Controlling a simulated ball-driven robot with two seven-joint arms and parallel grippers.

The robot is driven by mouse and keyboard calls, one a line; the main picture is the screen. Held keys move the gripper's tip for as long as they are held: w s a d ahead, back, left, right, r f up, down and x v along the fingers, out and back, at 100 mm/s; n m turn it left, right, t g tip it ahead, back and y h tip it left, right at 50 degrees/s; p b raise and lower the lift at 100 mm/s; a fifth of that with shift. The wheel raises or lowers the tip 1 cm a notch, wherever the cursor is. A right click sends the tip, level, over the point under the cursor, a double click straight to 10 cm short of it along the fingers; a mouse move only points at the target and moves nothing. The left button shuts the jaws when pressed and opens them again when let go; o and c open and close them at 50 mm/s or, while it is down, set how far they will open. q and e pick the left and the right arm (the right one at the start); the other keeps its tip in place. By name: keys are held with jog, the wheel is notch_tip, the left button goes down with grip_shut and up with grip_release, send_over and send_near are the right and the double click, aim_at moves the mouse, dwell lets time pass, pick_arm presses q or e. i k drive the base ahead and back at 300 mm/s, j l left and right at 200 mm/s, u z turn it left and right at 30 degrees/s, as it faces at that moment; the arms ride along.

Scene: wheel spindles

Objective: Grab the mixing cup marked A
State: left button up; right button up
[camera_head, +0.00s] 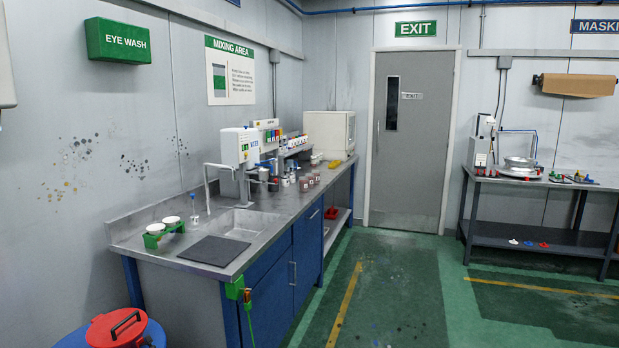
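A metal counter (182,202) with a sink stands along the left wall under a "MIXING AREA" sign. Two white-topped cups (155,228) sit in a green holder (165,235) at its near left end. Several small reddish cups or jars (306,184) stand on the counter farther back, to the right of a white machine (241,148). All are too small to read any letter, so I cannot tell which cup is marked A. Neither of my grippers is in view.
A dark mat (214,251) lies at the counter's near edge. A red-lidded bin (116,329) stands at bottom left. A dark workbench (545,181) with equipment is at right. The green floor (385,300) between counter and bench is clear, up to a grey door (410,140).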

aim_at(311, 183)
jog(key=i+j, duration=0.15)
jog(key=i, duration=0.4)
jog(key=i+j, duration=0.15)
jog(key=i, duration=0.35)
jog(key=i+j, duration=0.1)
jog(key=i, duration=0.45)
jog(key=i+j, duration=0.15)
jog(key=i, duration=0.4)
jog(key=i+j, duration=0.15)
jog(key=i, duration=0.4)
jog(key=i+l+u, duration=0.2)
jog(key=u, duration=0.15)
jog(key=i+l+u, duration=0.15)
jog(key=u, duration=0.15)
jog(key=i+l+u, duration=0.15)
jog(key=l+u, duration=0.2)
